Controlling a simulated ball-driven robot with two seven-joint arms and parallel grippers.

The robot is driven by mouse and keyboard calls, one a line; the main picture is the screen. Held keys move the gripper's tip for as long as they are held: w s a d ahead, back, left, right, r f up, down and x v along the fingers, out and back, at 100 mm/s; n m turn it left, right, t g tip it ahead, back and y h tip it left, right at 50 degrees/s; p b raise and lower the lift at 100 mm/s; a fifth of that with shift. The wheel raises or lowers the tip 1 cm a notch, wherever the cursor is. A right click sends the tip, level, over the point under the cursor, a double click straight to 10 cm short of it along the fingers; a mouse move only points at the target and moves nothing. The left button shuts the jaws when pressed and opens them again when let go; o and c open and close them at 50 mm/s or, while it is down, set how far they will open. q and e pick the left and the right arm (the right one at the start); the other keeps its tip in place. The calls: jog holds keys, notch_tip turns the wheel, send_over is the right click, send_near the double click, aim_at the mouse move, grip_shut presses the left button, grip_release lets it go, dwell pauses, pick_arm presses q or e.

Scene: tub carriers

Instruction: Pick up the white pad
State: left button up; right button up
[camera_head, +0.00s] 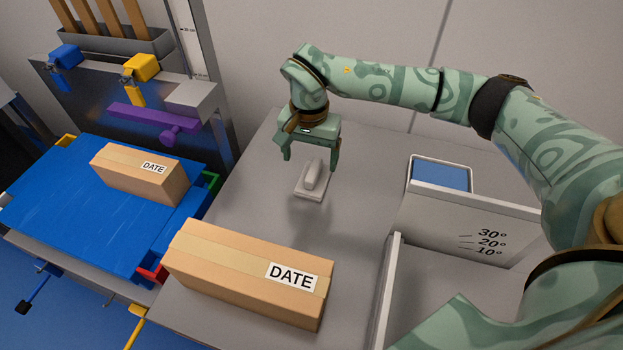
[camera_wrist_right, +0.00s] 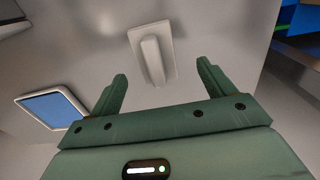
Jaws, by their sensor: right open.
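The white pad (camera_head: 310,186) lies on the grey table, a flat plate with a raised ridge along its middle. My right gripper (camera_head: 311,163) is open and empty above it, with its fingers pointing down. In the right wrist view the pad (camera_wrist_right: 152,55) shows beyond the fingertips of the gripper (camera_wrist_right: 161,68), roughly centred between them and apart from both. The ridge looks narrower than the gap between the fingers. My left gripper is not in view.
A cardboard box (camera_head: 225,278) marked DATE stands at the table's front left. Another box (camera_head: 140,172) lies on a blue board (camera_head: 60,200) at left. A grey angled holder (camera_head: 463,222) with a blue panel stands at right. The table around the pad is clear.

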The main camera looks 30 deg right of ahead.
aim_at(313, 170)
jog(key=f+b, duration=0.1)
jog(key=f, duration=0.2)
jog(key=f+b, duration=0.1)
jog(key=f, duration=0.1)
jog(key=shift+s+d+b, duration=0.2)
jog(key=shift+s+b, duration=0.1)
jog(key=shift+s, duration=0.05)
jog(key=shift+f, duration=0.3)
jog(key=shift+r, duration=0.15)
jog(key=c, duration=1)
jog(key=shift+c, duration=0.2)
